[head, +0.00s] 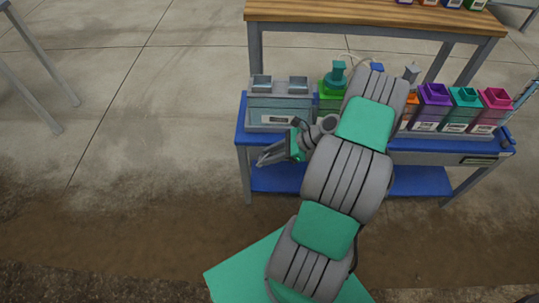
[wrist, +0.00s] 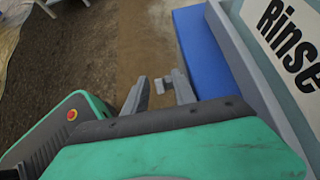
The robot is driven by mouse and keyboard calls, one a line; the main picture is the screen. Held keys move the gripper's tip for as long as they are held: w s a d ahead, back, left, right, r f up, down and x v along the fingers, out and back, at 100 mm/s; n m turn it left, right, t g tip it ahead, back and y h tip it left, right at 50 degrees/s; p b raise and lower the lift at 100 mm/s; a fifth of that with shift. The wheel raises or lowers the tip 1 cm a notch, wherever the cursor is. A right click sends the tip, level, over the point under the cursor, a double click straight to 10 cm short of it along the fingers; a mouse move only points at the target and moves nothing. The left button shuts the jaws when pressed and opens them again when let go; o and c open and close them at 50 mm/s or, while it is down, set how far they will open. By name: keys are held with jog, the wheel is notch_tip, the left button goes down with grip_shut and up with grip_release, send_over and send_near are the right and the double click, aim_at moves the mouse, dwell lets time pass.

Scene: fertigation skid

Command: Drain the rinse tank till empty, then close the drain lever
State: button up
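The rinse tank (head: 281,106) is a pale grey box with a label on its front, at the left end of the blue cart. In the wrist view its "Rinse" label (wrist: 290,40) fills the upper right corner. The water level cannot be told. My gripper (head: 268,157) is in front of and below the tank, pointing left. In the wrist view my gripper (wrist: 160,92) has its fingers apart.
The blue cart (head: 243,132) also carries a green container and orange, purple (head: 431,106), teal and pink ones to the right. A wooden-topped bench (head: 370,14) stands behind. The floor left of the cart is clear. My arm hides the cart's middle.

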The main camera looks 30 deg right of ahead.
jog(key=p+v, duration=0.2)
jog(key=v, duration=0.5)
jog(key=shift+s+d+r, duration=0.15)
jog(key=shift+d+r, duration=0.05)
jog(key=shift+c, duration=0.2)
